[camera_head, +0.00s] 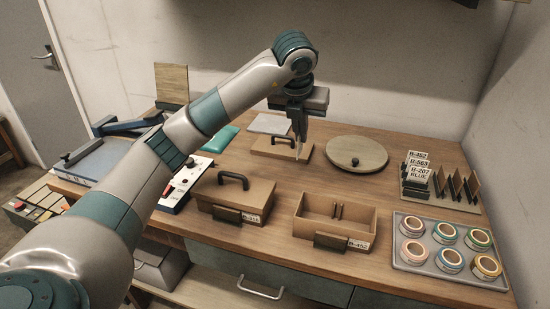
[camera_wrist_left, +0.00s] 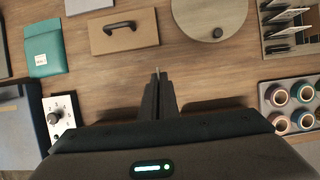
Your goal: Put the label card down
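My left gripper (camera_head: 299,148) points down over the middle of the table, between the wooden lid and the round board. Its fingers also show in the wrist view (camera_wrist_left: 157,88), close together. A thin pale sliver stands out at the fingertips, in line with them; it looks like a label card (camera_wrist_left: 157,71) seen edge-on, its face hidden. Other label cards (camera_head: 418,165) stand in a rack (camera_head: 430,193) at the right; B-452, B-563 and B-207 BLUE can be read. The open box (camera_head: 350,230) has a B-452 label on its front. My right gripper is out of view.
A lid with a black handle (camera_head: 268,148) and a round board with a knob (camera_head: 345,150) lie near the gripper. A closed box (camera_head: 225,200) stands at front left, a tray of tape rolls (camera_head: 405,262) at front right. Bare tabletop lies behind the open box.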

